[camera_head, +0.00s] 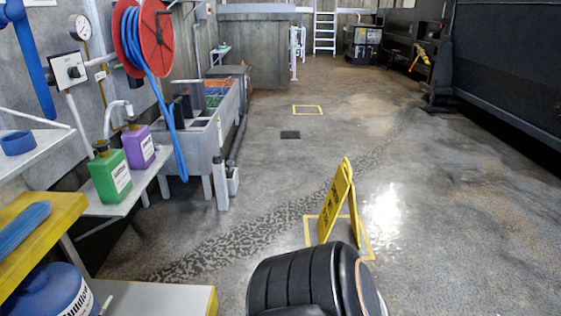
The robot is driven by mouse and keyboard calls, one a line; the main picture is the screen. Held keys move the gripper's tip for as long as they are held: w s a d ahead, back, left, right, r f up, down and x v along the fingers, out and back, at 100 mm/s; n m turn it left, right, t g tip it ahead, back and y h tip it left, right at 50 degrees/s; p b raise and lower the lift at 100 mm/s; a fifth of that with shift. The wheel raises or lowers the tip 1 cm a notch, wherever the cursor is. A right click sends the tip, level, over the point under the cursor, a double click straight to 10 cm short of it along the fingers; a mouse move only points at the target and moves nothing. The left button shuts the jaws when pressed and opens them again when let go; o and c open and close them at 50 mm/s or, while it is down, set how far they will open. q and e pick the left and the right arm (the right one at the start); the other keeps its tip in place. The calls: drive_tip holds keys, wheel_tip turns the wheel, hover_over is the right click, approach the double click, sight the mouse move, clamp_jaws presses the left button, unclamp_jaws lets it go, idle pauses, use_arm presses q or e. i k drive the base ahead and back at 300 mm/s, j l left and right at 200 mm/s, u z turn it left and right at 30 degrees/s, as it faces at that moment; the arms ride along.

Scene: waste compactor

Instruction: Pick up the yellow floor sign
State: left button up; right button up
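The yellow floor sign (337,203) stands upright on the concrete floor, right of centre in the head view. Its two panels are spread in an A-shape, and dark print shows on the left panel. It stands within a yellow square outline (371,246) marked on the floor. A black ribbed rounded shape at the bottom edge hides the nearest part of the outline and the floor in front of the sign. Neither my left nor my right gripper is in view.
At left are a shelf with a green jug (110,174) and a purple jug (138,146), a sink unit (219,125) and a red hose reel (143,38). A dark machine (510,65) lines the right. The floor around the sign and beyond is clear.

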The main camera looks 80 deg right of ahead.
sight(342, 184)
drive_tip(key=z, duration=3.1)
drive_tip(key=i+u, duration=0.15)
drive_tip(key=u, duration=0.5)
drive_tip(key=i+l+u, duration=0.6)
drive_tip(key=l, duration=0.2)
drive_tip(key=i+l, duration=0.15)
drive_tip(key=l, duration=0.2)
drive_tip(key=i+l+u, duration=0.1)
drive_tip(key=l, duration=0.2)
drive_tip(key=i+l+u, duration=0.1)
drive_tip(key=l, duration=0.25)
drive_tip(key=i+l, duration=0.2)
drive_tip(key=l, duration=0.15)
drive_tip(key=i+l+u, duration=0.1)
drive_tip(key=l, duration=0.25)
